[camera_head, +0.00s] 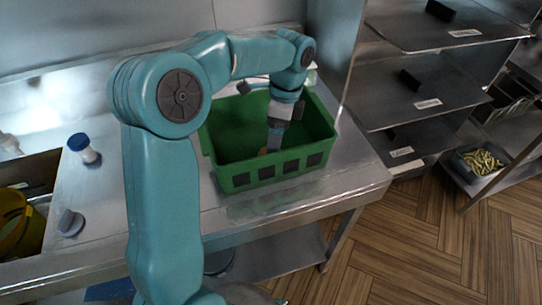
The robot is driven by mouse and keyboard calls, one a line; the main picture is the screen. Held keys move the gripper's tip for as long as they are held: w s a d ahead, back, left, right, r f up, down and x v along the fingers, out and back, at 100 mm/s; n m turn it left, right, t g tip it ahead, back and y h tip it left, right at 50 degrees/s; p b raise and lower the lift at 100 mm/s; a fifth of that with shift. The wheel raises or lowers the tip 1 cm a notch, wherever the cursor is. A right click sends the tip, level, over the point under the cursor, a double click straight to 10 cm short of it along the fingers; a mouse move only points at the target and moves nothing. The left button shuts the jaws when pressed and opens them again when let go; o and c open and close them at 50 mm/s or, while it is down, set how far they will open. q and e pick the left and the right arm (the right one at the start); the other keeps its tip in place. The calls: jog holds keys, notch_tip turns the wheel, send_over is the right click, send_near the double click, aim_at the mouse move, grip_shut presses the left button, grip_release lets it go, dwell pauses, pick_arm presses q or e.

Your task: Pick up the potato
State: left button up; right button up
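A green crate (228,180) stands on the steel counter. My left arm reaches over it from the left, and my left gripper (272,143) points down inside the crate near its front wall. A small yellowish-brown patch (262,151), perhaps the potato, shows low in the crate right beside the fingertips. Most of it is hidden by the front wall and the gripper. I cannot tell whether the fingers are open or closed on it. My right gripper is not in view.
A white bottle with a blue cap (84,148) and a small grey knob-like object (70,222) are on the counter at left. A yellow container (14,218) sits in the recess at far left. Steel shelves (425,85) stand at right, with a bin of fries-like pieces (482,162) low down.

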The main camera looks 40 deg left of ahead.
pick_arm(q)
jog(key=shift+s+d+f, duration=0.1)
jog(key=shift+s+f, duration=0.05)
jog(key=shift+f, duration=0.05)
jog(key=shift+s+f, duration=0.15)
jog(key=shift+f, duration=0.15)
jog(key=f, duration=0.2)
jog(key=a+f, duration=0.1)
jog(key=f, duration=0.1)
jog(key=shift+s, duration=0.15)
jog(key=shift+s+f, duration=0.2)
jog(key=shift+f, duration=0.05)
jog(key=shift+w, duration=0.15)
jog(key=c, duration=1.2)
